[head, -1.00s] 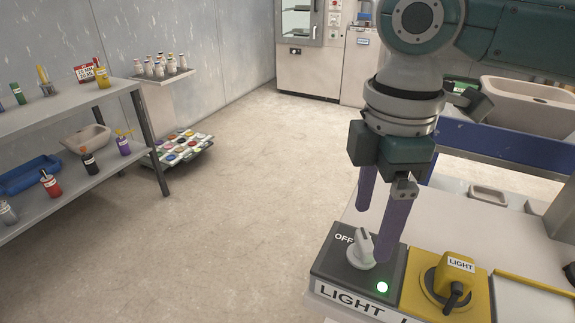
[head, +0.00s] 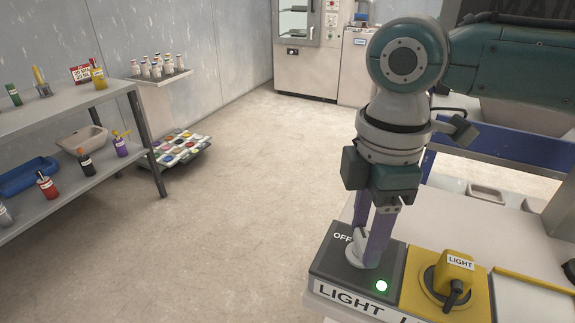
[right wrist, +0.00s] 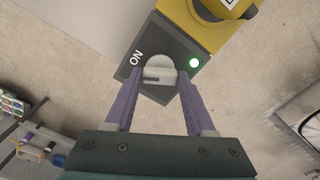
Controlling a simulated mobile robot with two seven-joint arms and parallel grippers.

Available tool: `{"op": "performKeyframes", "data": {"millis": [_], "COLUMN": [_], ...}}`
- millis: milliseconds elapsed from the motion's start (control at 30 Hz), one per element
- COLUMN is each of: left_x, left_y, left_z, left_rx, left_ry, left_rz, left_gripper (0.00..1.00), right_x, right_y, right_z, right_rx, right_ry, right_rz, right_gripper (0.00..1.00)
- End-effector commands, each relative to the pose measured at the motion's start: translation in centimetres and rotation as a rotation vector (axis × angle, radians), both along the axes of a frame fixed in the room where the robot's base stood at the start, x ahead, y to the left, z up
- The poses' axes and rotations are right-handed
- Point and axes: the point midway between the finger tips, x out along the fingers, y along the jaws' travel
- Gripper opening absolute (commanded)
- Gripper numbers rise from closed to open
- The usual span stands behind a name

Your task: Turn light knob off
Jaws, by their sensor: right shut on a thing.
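The light knob (head: 358,250) is a pale grey rotary knob on a dark grey box (head: 325,262) marked LIGHT, with OFF printed at its far left corner. A green lamp (head: 381,286) glows on the box beside the knob. My right gripper (head: 371,243) reaches down from above with its purple fingers on the knob. In the right wrist view the knob (right wrist: 160,70) sits between the two fingertips (right wrist: 160,75), and ON is readable on the box. The near finger hides part of the knob in the head view. My left gripper is not in view.
A yellow unit (head: 440,285) with a yellow handle tagged LIGHT stands right beside the box. A white-topped bench holds both. A shelf rack (head: 75,105) with bottles and bowls stands at the left. The floor between is clear.

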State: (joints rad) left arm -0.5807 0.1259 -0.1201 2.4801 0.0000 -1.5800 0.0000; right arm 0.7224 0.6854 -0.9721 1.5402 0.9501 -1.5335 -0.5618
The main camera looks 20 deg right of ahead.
Motion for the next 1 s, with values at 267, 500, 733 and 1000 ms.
{"op": "performKeyframes", "data": {"millis": [267, 500, 733, 1000], "left_x": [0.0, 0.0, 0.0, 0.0], "left_y": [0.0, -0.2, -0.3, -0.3], "left_z": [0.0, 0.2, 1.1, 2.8], "left_rx": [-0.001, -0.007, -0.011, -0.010], "left_ry": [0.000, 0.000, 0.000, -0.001], "left_rz": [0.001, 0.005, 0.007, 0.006], "left_gripper": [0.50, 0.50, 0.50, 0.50], "right_x": [0.0, 0.0, 0.0, 0.0], "right_y": [0.0, 0.0, 0.1, 0.1], "right_z": [0.0, 0.1, 0.3, 0.4], "right_rx": [0.000, 0.001, 0.001, 0.003], "right_ry": [0.001, 0.001, 0.003, 0.003], "right_rz": [0.000, 0.012, 0.093, 0.306], "right_gripper": [0.04, 0.00, 0.00, 0.00]}}
